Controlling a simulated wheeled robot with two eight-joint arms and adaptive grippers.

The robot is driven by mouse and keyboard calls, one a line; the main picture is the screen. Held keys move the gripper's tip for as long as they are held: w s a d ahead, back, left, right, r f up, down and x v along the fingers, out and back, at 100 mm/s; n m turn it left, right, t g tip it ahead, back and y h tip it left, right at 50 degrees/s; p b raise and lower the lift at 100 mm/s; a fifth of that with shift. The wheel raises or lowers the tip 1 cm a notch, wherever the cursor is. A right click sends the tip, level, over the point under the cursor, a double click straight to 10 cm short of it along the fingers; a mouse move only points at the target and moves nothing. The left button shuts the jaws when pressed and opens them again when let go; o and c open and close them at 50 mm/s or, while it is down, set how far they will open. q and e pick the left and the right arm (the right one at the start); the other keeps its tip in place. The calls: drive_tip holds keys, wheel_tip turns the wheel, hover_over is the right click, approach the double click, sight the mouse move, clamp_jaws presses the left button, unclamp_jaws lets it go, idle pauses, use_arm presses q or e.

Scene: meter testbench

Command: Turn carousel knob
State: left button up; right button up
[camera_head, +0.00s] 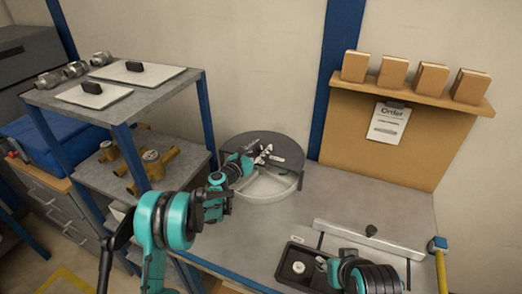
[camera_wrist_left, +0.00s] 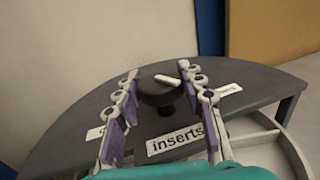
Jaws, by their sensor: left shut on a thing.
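The carousel (camera_head: 287,148) is a round unit on the bench with a dark grey half-disc top and a pale open tray below its front. Its black knob (camera_wrist_left: 160,95) with a white pointer bar stands on the top in the left wrist view. My left gripper (camera_wrist_left: 157,88) has its fingers on either side of the knob and is shut on it. In the head view my left gripper (camera_head: 264,155) reaches over the carousel top and covers the knob. A label reading "inserts" (camera_wrist_left: 175,138) lies in front of the knob. My right arm's end (camera_head: 335,268) is at the lower right, its fingers unclear.
A grey shelf (camera_head: 185,88) with white plates and metal fittings stands at the left; brass parts (camera_head: 155,162) sit lower on it. Boxes (camera_head: 392,72) line a ledge at the back right. A black tray (camera_head: 290,262) and pale rail (camera_head: 365,238) lie at the front right.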

use_arm(q)
drive_tip(key=n+t+y, duration=0.1)
drive_tip(key=n+y, duration=0.1)
drive_tip(key=n+t+y+b, duration=0.1)
drive_tip(key=y, duration=0.2)
drive_tip(key=shift+d+f+n+t, duration=0.1)
drive_tip(key=shift+d+n+t, duration=0.1)
drive_tip(key=shift+n+t, duration=0.15)
drive_tip(key=n+y, duration=0.2)
drive_tip(key=y, duration=0.2)
drive_tip(key=shift+n+t+b, duration=0.35)
drive_tip(key=shift+b, duration=0.05)
drive_tip(key=n+y, duration=0.2)
drive_tip(key=y, duration=0.2)
drive_tip(key=n+g+y, duration=0.1)
drive_tip(key=n+y, duration=0.2)
drive_tip(key=y, duration=0.1)
drive_tip(key=shift+a, duration=0.15)
drive_tip(key=o, duration=1.2)
drive_tip(key=v, duration=1.2)
drive_tip(key=shift+w, duration=0.1)
drive_tip(key=shift+r, duration=0.25)
